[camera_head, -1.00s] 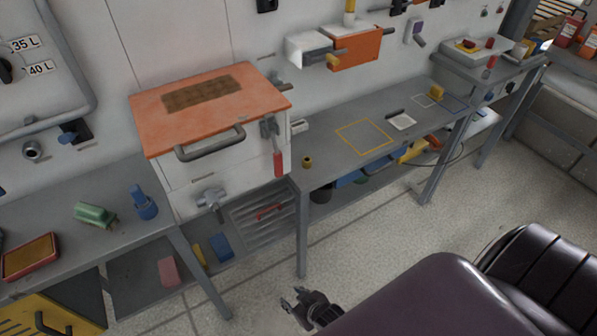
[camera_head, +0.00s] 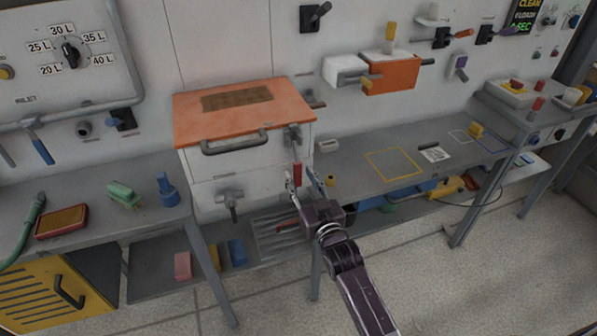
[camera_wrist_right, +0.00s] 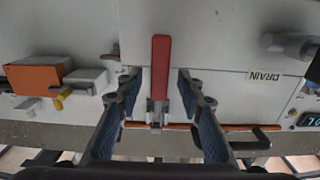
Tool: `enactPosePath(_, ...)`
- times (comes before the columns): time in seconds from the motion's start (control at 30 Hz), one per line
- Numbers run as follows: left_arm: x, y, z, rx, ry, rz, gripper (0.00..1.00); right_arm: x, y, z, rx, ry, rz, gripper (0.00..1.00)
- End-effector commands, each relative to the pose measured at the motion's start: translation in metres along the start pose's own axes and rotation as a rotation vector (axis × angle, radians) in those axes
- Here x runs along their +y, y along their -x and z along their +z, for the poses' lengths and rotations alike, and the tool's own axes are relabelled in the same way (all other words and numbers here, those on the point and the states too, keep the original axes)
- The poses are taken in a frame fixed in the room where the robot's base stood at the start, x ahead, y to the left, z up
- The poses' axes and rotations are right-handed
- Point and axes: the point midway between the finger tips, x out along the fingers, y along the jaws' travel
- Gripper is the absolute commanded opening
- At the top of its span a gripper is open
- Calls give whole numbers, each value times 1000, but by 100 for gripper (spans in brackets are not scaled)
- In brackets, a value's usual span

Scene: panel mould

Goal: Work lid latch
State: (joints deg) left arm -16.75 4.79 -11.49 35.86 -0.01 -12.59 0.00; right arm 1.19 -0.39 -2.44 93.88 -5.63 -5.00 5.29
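The lid (camera_head: 270,108) is orange with a brown patch and a grey front handle, and lies closed on a white box (camera_head: 235,165). The lid latch hangs at the right of the box front, a grey bracket (camera_head: 292,136) with a red lever (camera_head: 297,174) pointing down. My right gripper (camera_head: 305,182) is at the lever in the head view. In the right wrist view the red lever (camera_wrist_right: 160,68) stands between the two open fingers (camera_wrist_right: 157,100), with gaps on both sides. My left gripper is not in view.
A grey valve handle (camera_head: 229,197) sticks out of the box's lower front. The left bench (camera_head: 90,222) holds a green item and a blue item. The right bench (camera_head: 355,158) has a clear stretch with a yellow outlined square. An orange wall box (camera_head: 390,75) is above it.

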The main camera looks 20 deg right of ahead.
Motion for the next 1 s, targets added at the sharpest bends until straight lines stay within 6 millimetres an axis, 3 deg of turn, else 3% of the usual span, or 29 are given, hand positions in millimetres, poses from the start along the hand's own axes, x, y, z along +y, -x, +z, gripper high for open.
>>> enactPosePath(0.23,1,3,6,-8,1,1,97,0,-25,0,-1,-1,0,35)
enactPosePath(0.57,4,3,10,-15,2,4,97,0,-28,1,-2,0,0,35)
enactPosePath(0.87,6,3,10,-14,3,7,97,0,-28,1,-2,0,0,2)
enactPosePath(1.0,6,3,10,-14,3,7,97,0,-28,1,-2,0,0,0)
